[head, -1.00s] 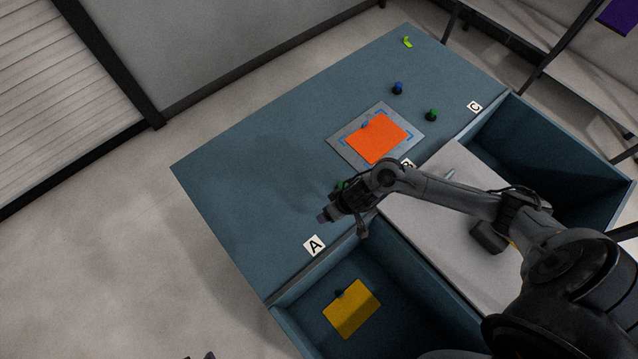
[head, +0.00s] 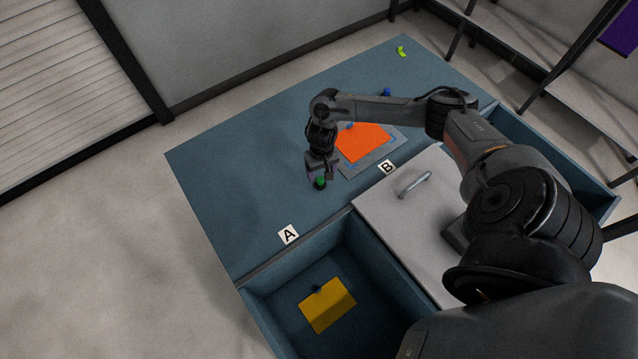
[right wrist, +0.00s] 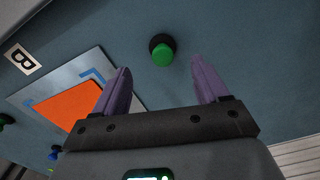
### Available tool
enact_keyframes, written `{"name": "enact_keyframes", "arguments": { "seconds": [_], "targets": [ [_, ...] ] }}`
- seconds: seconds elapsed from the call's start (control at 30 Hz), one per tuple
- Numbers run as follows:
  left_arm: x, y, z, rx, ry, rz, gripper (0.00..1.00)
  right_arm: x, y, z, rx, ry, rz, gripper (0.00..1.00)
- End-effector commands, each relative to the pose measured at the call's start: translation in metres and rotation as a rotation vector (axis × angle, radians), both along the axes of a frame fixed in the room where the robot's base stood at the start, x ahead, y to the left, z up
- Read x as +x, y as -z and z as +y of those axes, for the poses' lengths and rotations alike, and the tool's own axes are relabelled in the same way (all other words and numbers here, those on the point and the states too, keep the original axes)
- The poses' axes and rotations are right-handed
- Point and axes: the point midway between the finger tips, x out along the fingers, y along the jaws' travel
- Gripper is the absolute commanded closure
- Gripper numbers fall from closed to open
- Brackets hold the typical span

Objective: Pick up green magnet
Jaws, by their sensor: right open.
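A green magnet (head: 320,183) with a dark base stands on the blue-grey table top beside the grey plate. It also shows in the right wrist view (right wrist: 163,53), just past the fingertips and lined up with the gap between them. My right gripper (head: 319,172) points down over this magnet, its fingers partly hiding it in the head view. In the right wrist view its purple fingers (right wrist: 162,70) are apart with nothing between them. A second green magnet (right wrist: 6,120) shows at the left edge of the right wrist view. My left gripper is out of view.
An orange sheet (head: 362,143) lies on the grey plate (head: 389,152). A blue magnet (head: 386,92) and a lime-green object (head: 401,52) are farther back. Bin A (head: 270,299) holds a yellow sheet (head: 328,306). A lid with a handle (head: 414,184) covers B.

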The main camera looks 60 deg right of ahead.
Motion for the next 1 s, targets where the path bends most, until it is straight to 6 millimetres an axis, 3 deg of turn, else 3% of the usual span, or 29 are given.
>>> {"name": "enact_keyframes", "arguments": {
  "seconds": [0.27,0.6,0.93,1.0],
  "targets": [
    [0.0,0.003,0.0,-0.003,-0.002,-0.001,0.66,0.0,0.017,0.001,-0.001,0.0,0.0,0.26],
    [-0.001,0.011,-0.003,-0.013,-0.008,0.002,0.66,0.002,0.057,0.004,-0.001,0.0,-0.001,0.26],
    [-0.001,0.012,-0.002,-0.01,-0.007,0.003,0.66,0.002,0.062,0.004,-0.002,-0.002,-0.001,0.26],
    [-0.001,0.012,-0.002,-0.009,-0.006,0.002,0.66,0.002,0.062,0.004,-0.002,-0.002,-0.001,0.34]
  ]
}}
